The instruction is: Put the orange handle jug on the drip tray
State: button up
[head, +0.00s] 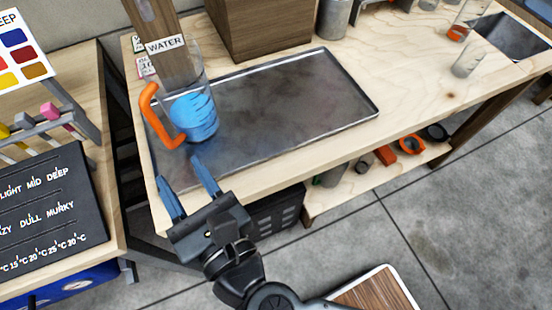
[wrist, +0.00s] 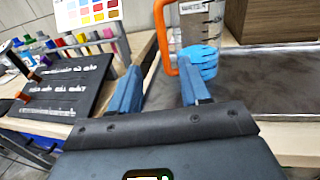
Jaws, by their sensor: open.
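The jug (head: 196,108) is clear, with an orange handle (head: 150,118) on its left side and blue liquid in its lower part. It stands upright on the left end of the metal drip tray (head: 290,95). In the wrist view the jug (wrist: 203,35) is ahead, with its orange handle (wrist: 160,30) just beyond the fingers. The tray (wrist: 265,80) shows to its right there. My gripper (head: 188,184) is open and empty, in front of the tray's near left corner and short of the jug. The jug's far side is hidden.
A post labelled WATER (head: 165,45) stands behind the jug, and a wooden box (head: 260,25) behind the tray. A side bench at left holds a dark sign board (head: 45,205) and coloured markers. The tray's middle and right are bare.

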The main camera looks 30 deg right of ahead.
jog(key=s+d+r+n+t+h, duration=0.1)
jog(key=s+d+n, duration=0.4)
jog(key=d+n, duration=0.35)
jog(key=s+d+n+t+h, duration=0.1)
jog(key=s+d+n, duration=0.4)
jog(key=d+n, duration=0.3)
jog(key=s+d+n+g, duration=0.2)
jog(key=s+d+n, duration=0.1)
jog(key=s+n, duration=0.4)
jog(key=s+d+n+g, duration=0.3)
jog(key=s+n, duration=0.4)
jog(key=n, duration=0.3)
jog(key=shift+d+f+n+h, duration=0.35)
jog(key=shift+d+f+h, duration=0.1)
jog(key=shift+d, duration=0.3)
